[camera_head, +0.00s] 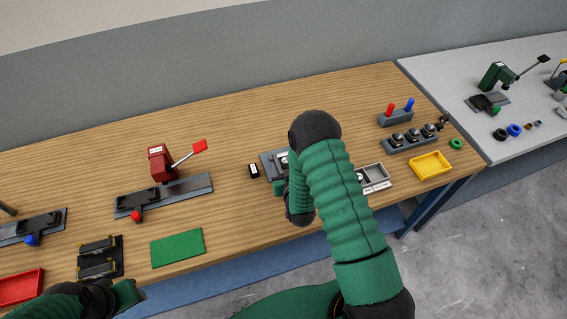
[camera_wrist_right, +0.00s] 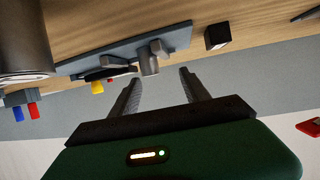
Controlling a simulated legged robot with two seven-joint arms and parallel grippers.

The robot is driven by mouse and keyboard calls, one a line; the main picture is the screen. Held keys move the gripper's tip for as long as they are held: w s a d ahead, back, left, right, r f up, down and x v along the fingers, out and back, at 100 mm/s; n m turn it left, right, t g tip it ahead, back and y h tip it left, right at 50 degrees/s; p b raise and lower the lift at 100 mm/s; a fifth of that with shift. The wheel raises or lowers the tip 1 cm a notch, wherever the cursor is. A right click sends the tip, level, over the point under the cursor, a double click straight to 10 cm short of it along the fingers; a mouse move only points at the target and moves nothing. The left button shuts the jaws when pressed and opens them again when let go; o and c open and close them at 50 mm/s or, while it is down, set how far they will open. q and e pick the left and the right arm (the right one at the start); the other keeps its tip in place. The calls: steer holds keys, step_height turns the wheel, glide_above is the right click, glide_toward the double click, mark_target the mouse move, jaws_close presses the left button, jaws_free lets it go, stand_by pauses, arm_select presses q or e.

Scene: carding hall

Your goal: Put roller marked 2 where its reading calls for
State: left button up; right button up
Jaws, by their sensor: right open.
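A dark grey rack (camera_head: 411,144) at the right of the wooden table holds several small dark rollers with pale tops; no number is legible. A grey fixture (camera_head: 269,165) stands mid-table, partly hidden by my right arm. In the right wrist view its plate (camera_wrist_right: 175,40) carries a short grey cylinder (camera_wrist_right: 149,63). My right gripper (camera_wrist_right: 162,88) is open, its fingers pointing toward that cylinder, with nothing seen between them. In the head view its fingers are hidden by my arm. My left gripper (camera_head: 128,292) is at the lower left; its fingers are unclear.
A black block (camera_head: 254,170) sits left of the fixture. A grey compartment tray (camera_head: 376,174), a yellow tray (camera_head: 431,164) and a box with red and blue levers (camera_head: 395,116) are at right. A red-levered device (camera_head: 160,162) and green mat (camera_head: 177,247) are left.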

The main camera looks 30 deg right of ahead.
mark_target(285, 162)
steer(key=p+x, duration=0.1)
steer(key=x, duration=0.1)
steer(key=shift+w+d, duration=0.15)
steer(key=shift+w, duration=0.1)
steer(key=d+f, duration=0.1)
steer(key=w+d, duration=0.1)
steer(key=shift+w+d+f, duration=0.15)
steer(key=shift+d+f, duration=0.2)
steer(key=shift+o, duration=0.3)
steer(key=shift+d, duration=0.15)
steer(key=shift+c, duration=1.2)
steer(key=shift+a+r, duration=0.15)
steer(key=shift+a, duration=0.6)
steer(key=c, duration=0.7)
steer(key=shift+c, duration=1.3)
arm_select(q)
steer(key=shift+s+d+r, duration=0.15)
steer(key=shift+d+r, duration=0.45)
steer(key=shift+r, duration=0.2)
arm_select(e)
steer(key=shift+d, duration=0.4)
jaws_close()
